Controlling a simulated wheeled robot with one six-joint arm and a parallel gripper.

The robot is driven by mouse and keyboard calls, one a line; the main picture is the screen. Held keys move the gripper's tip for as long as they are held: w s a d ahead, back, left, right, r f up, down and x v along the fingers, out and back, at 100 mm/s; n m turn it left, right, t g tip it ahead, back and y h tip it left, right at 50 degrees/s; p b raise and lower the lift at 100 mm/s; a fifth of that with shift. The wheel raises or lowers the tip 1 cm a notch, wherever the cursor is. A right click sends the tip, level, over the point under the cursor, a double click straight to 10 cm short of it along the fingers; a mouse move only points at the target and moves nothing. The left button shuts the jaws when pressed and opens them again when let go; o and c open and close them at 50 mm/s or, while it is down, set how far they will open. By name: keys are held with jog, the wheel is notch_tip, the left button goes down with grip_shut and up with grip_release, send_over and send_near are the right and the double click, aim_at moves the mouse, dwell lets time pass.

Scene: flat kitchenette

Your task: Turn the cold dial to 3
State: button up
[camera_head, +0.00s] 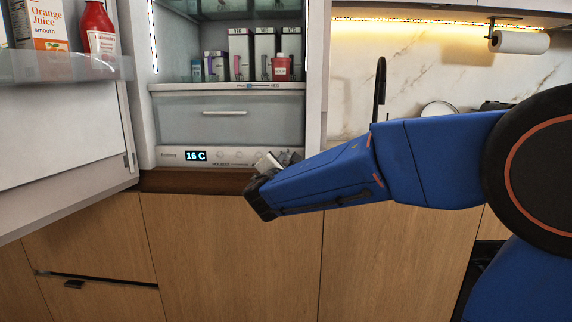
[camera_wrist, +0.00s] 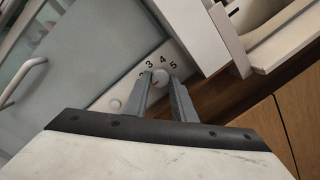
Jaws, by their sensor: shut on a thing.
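The cold dial (camera_wrist: 161,76) is a small round pale knob on the fridge's control strip. In the wrist view it sits between the two grey fingertips of my gripper (camera_wrist: 161,83), which is shut on it. The printed numbers 3, 4 and 5 show around its upper side; a lower number at left is partly covered by a finger. A small reddish mark shows low on the knob, but its exact setting is hard to read. In the head view my gripper (camera_head: 268,165) reaches the strip's right end and hides the dial.
The control strip (camera_head: 172,163) has a display (camera_head: 196,156) reading 16 C. The fridge door (camera_head: 70,150) stands open at left, with juice (camera_head: 45,28) and a red bottle (camera_head: 98,30). A drawer (camera_head: 190,125) is above the strip. Wooden cabinets (camera_head: 230,250) lie below.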

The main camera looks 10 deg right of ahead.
jog(key=m, duration=0.4)
jog(key=shift+y, duration=0.3)
jog(key=m, duration=0.4)
jog(key=shift+r, duration=0.1)
jog(key=m+y, duration=0.1)
jog(key=m, duration=0.3)
jog(key=shift+s+d+m+g, duration=0.1)
jog(key=shift+m+g, duration=0.2)
jog(key=shift+m+y, duration=0.3)
jog(key=shift+m, duration=1.4)
jog(key=o, duration=0.8)
jog(key=shift+d, duration=0.1)
